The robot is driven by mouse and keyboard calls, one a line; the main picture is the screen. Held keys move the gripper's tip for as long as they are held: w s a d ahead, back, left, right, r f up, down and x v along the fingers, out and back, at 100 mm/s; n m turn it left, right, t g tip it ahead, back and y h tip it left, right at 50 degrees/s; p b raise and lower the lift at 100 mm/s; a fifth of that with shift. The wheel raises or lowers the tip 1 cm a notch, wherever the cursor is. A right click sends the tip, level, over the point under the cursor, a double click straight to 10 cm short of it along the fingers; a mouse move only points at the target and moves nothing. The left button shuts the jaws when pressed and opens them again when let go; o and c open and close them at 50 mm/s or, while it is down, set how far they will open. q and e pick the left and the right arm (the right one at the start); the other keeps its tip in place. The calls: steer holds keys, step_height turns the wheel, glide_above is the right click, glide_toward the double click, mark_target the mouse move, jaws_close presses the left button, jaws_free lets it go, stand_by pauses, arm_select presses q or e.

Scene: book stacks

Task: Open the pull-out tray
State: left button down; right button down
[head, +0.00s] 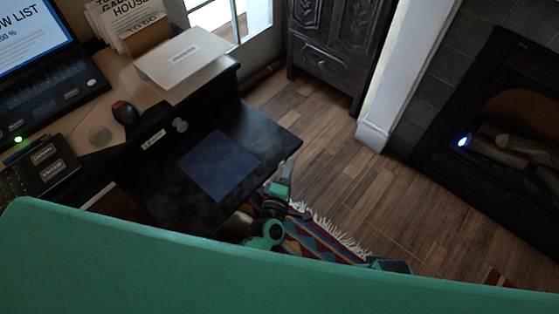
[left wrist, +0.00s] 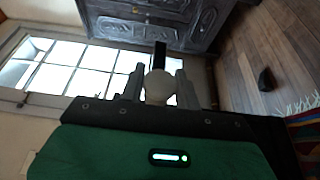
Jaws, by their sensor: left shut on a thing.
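The pull-out tray (head: 258,126) is a flat black board with a dark blue square panel on top. My left gripper (head: 285,172) is at the tray's outer right edge. In the left wrist view, the left gripper's fingers (left wrist: 157,88) are closed around a pale round knob (left wrist: 158,86). The head view does not clearly show this held knob. My right gripper is not in view.
The desk (head: 100,72) holds a laptop (head: 40,60), a red and black mouse (head: 125,112) and a whitish box (head: 182,60). A carved dark cabinet (head: 330,45) and a fireplace (head: 500,130) stand beyond. A striped rug (head: 315,235) lies below; wooden floor (head: 345,160) is open to the right.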

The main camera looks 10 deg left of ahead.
arm_select(q)
steer(key=shift+s+d, duration=0.15)
steer(key=shift+f, duration=0.1)
steer(key=c, duration=1)
jaws_free()
steer(key=s+a, duration=0.2)
steer(key=s, duration=1.1)
steer(key=shift+s, duration=0.35)
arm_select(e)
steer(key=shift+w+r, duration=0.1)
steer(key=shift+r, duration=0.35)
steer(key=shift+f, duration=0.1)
